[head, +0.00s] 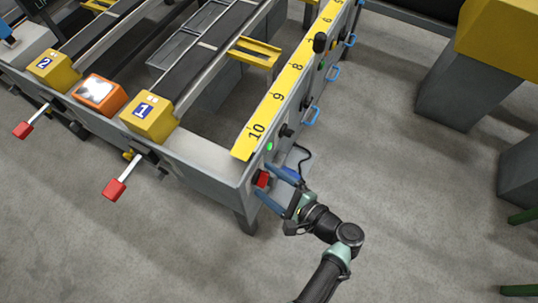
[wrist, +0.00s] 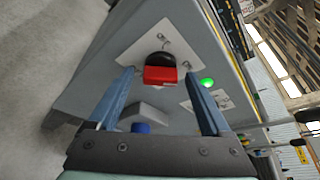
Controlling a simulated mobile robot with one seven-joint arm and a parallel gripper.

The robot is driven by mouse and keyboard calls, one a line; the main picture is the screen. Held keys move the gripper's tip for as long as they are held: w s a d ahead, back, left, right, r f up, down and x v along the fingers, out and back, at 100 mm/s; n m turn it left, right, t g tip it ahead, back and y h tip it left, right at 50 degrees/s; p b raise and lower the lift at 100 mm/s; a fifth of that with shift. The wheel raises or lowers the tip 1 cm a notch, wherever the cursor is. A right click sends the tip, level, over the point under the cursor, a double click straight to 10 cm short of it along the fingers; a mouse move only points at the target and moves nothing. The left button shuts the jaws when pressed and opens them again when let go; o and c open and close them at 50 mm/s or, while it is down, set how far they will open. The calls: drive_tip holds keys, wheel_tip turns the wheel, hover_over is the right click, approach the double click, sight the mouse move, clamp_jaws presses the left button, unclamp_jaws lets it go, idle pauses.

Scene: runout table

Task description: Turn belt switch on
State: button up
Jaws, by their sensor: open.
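A red and black switch (wrist: 160,70) is mounted on a pale plate on the grey end face of the table in the wrist view. It shows as a small red block (head: 262,179) at the table's near right corner in the head view. My gripper (wrist: 158,76) is open, with its blue fingers on either side of the switch. I cannot tell whether either finger touches it. In the head view my gripper (head: 261,178) reaches to the switch from the right. A green light (wrist: 207,82) glows right of the switch in the wrist view.
A yellow numbered rail (head: 278,97) runs along the table's side above the switch. Two red-handled levers (head: 114,189) stick out at the front left. A blue button (wrist: 141,128) lies near my gripper's base.

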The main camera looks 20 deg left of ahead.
drive_tip(key=v, duration=1.3)
idle(0.4)
